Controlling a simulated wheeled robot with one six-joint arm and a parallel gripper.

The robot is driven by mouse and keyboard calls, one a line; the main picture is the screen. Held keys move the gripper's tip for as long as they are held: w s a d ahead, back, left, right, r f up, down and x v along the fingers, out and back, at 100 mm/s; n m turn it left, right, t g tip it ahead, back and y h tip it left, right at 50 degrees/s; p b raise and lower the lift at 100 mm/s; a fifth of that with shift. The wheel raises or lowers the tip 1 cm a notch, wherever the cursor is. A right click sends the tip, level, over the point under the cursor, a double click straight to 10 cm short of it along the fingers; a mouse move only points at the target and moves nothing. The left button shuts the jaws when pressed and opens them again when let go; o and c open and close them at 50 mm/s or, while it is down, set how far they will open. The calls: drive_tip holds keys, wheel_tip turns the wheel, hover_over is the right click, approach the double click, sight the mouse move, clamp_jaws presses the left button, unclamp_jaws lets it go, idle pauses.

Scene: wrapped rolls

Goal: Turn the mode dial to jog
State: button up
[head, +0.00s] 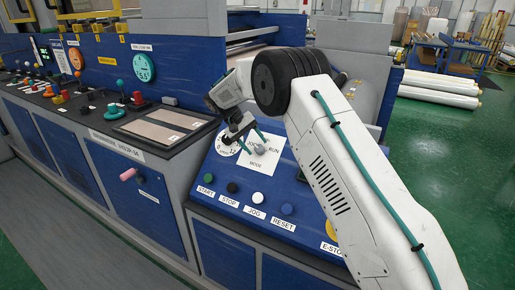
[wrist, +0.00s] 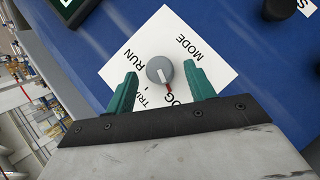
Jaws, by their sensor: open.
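The mode dial (wrist: 160,70) is a round grey knob with a pale pointer bar on a white plate (wrist: 213,50). A red mark shows at its edge on the side towards my gripper, near the partly hidden JOG label (wrist: 181,96). RUN, MODE and a partly hidden TRI... label also show around it. The dial also appears in the head view (head: 261,150). My gripper (wrist: 160,69) is open, with one green finger on each side of the dial. A gap shows between each finger and the knob; I cannot tell their height difference.
Below the plate on the blue panel are the START (head: 208,178), STOP (head: 232,187), JOG (head: 257,197) and RESET (head: 287,209) buttons. A yellow E-STOP (head: 332,229) is partly behind my arm.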

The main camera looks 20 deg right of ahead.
drive_tip(key=v, duration=0.5)
drive_tip(key=shift+r, duration=0.1)
drive_tip(key=s+d+r+t+y, duration=0.1)
drive_tip(key=s+r, duration=0.3)
drive_tip(key=s, duration=1.3)
drive_tip(key=s+d+r+t+y, duration=0.1)
drive_tip(key=s+d+r+y, duration=0.2)
drive_tip(key=s, duration=1.5)
drive_tip(key=s+d+r+t+y, duration=0.2)
drive_tip(key=s+r, duration=0.4)
drive_tip(key=s, duration=1.2)
drive_tip(key=shift+d+y, duration=0.4)
drive_tip(key=shift+d, duration=0.35)
